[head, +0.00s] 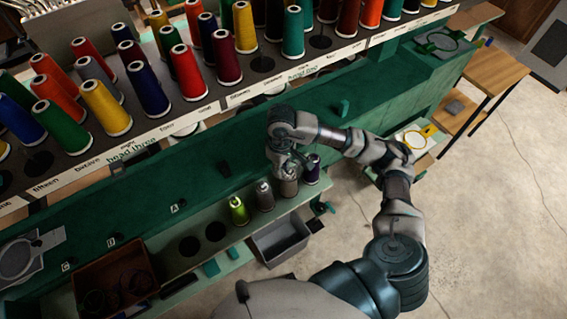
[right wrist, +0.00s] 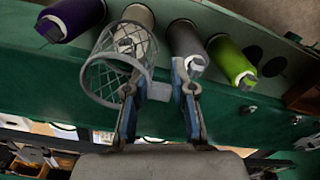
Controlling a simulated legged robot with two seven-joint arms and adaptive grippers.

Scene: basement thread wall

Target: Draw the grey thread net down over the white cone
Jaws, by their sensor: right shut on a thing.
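The grey thread net (right wrist: 104,72) is an open mesh tube with a pale rim in the right wrist view. My right gripper (right wrist: 158,92) is shut on the tab at the net's side. The white cone (right wrist: 139,15) stands behind the net, its tip showing through the mesh; I cannot tell how far the net is around it. In the head view the white cone (head: 289,187) looks greyish below my right gripper (head: 284,160), on the lower green shelf, and the net is hard to make out. My left gripper is not in view.
A purple cone (head: 312,168) stands close on one side of the white cone. A grey cone (head: 265,196) and a lime green cone (head: 238,211) stand on the other. A grey bin (head: 280,240) is below the shelf edge. Racked cones (head: 105,107) fill the upper shelf.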

